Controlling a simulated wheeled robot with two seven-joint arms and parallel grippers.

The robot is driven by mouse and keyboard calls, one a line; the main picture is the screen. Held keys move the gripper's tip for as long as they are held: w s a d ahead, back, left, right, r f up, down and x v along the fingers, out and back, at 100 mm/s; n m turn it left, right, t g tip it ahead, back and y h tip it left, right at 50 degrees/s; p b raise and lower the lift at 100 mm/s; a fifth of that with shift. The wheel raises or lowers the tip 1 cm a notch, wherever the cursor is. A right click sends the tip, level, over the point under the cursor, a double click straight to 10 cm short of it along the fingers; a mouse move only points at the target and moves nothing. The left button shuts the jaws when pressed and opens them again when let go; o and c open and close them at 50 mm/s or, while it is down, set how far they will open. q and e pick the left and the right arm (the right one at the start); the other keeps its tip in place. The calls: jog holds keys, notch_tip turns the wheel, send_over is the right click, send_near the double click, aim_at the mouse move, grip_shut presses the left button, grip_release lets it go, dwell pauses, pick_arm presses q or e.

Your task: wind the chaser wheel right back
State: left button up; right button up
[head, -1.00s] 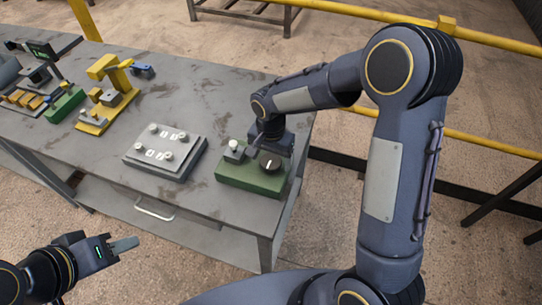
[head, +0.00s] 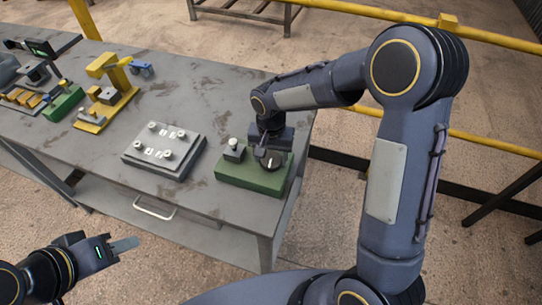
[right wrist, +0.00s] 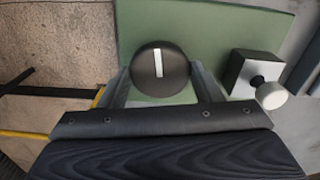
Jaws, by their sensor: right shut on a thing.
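The dark round wheel (head: 271,160) with a white line mark sits on top of a green block (head: 240,176) at the table's right end. In the right wrist view the wheel (right wrist: 160,70) stands between my fingers, its white mark running nearly straight up and down. My right gripper (head: 272,150) reaches down from above and is shut on the wheel's sides. A small grey block with a pale round knob (right wrist: 272,95) stands beside it on the green block.
A grey plate with several white knobs (head: 140,160) lies left of the green block. A yellow fixture with a blue piece (head: 110,92) and other devices stand further left. The grey table (head: 215,95) is bare behind them. A yellow rail (head: 350,18) runs behind.

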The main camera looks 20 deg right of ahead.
jog(key=n+b, duration=0.1)
jog(key=n, duration=0.2)
jog(key=shift+n, duration=0.3)
jog(key=n, duration=0.3)
jog(key=shift+n+b, duration=0.3)
jog(key=n, duration=0.3)
jog(key=shift+n, duration=0.3)
jog(key=shift+r+n, duration=0.1)
jog(key=shift+n, duration=2)
jog(key=o, duration=1)
jog(key=shift+c, duration=0.2)
